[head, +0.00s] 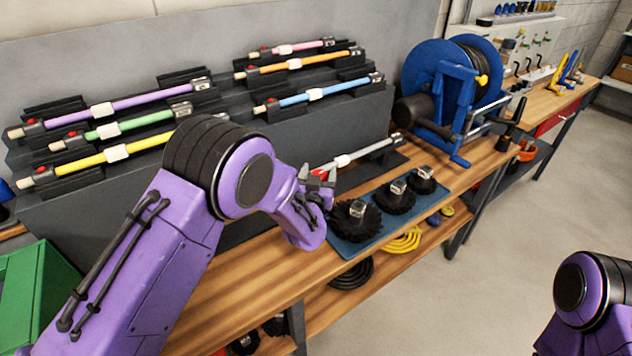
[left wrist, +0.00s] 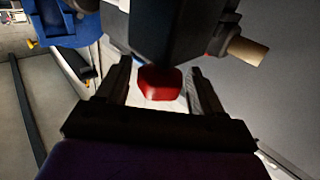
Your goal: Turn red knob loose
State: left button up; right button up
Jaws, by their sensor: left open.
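In the left wrist view a red knob (left wrist: 160,82) on a dark block (left wrist: 168,30) shows between the two fingers of my left gripper (left wrist: 160,90). The gripper is open, with a gap on each side of the knob; I cannot tell how deep the knob sits between the fingers. In the head view my left gripper (head: 318,178) is at the near end of a grey rod (head: 372,150) with a white sleeve (head: 342,160); a bit of red shows there, and the gripper partly hides that end. My right gripper is outside both views; only my right arm shows.
Several coloured rods, such as a blue one (head: 300,98), lie on a dark stepped rack (head: 360,105) behind. Black round brushes (head: 356,220) stand on a blue mat (head: 338,246) nearby. A blue hose reel (head: 440,80) is at the back right. A green bin (head: 35,290) is at left.

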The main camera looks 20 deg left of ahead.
pick_arm(q)
jog(key=s+d+b, duration=0.1)
jog(key=s, duration=0.7)
jog(key=shift+s, duration=0.35)
jog(key=shift+d+r, duration=0.1)
